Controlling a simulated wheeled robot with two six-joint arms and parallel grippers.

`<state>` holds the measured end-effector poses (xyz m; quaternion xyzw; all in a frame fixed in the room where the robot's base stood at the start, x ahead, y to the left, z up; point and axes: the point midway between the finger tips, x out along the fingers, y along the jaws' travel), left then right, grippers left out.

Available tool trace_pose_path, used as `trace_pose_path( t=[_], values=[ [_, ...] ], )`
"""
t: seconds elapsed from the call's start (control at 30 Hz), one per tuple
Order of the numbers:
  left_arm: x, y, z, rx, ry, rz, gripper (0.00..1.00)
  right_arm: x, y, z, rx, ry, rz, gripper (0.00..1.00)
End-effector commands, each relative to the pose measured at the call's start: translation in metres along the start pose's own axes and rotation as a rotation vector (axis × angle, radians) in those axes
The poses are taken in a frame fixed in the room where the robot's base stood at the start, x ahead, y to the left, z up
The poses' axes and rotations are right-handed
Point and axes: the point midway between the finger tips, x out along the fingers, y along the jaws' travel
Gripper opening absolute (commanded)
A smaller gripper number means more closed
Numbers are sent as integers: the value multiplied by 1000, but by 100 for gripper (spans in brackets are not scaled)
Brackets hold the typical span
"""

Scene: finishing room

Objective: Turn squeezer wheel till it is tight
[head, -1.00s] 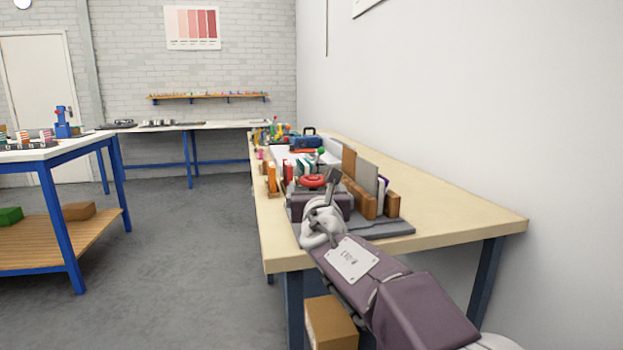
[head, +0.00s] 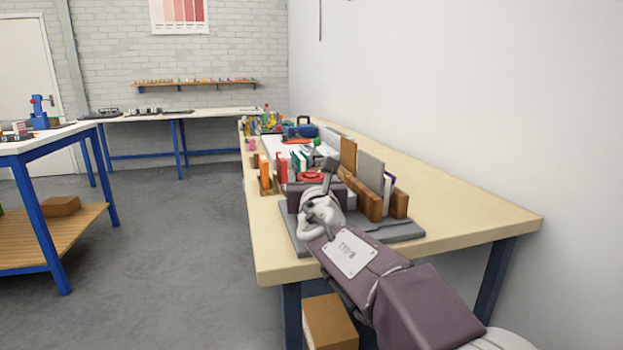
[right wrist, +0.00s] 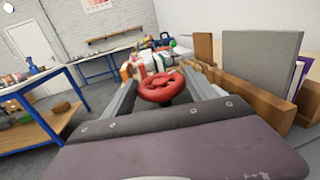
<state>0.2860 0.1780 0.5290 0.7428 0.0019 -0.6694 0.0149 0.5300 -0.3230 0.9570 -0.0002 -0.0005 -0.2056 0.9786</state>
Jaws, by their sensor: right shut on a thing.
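The squeezer's red wheel (head: 311,176) stands low over the near part of the long bench, partly hidden by my right arm. In the right wrist view the red wheel (right wrist: 160,88) lies between the two grey fingers, its spokes showing. My right gripper (head: 328,168) is at the wheel and shut on it; the finger contact itself is hard to make out. The wheel's screw and the squeezer's lower part are mostly hidden. My left gripper is not in view.
Brown blocks with an upright grey board (head: 371,172) stand right of the wheel. An orange upright piece (head: 265,173) stands to its left. The long bench (head: 470,215) is bare at right, beside the white wall. A carton (head: 328,322) sits below. Grey floor is open at left.

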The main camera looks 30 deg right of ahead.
Motion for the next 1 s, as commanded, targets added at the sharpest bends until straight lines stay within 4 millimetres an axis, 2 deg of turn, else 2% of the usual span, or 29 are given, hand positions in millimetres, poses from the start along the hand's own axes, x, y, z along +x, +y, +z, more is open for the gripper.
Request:
trace_pose_path(
  t=[0.27,0.57,0.77,1.0],
  values=[
    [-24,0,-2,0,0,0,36,0,4,4,0,5,-90,26],
    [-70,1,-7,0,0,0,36,2,9,6,-6,7,-341,26],
    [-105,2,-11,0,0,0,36,3,11,8,-6,7,-534,26],
    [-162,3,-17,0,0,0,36,5,13,12,-6,5,-765,26]
  ],
)
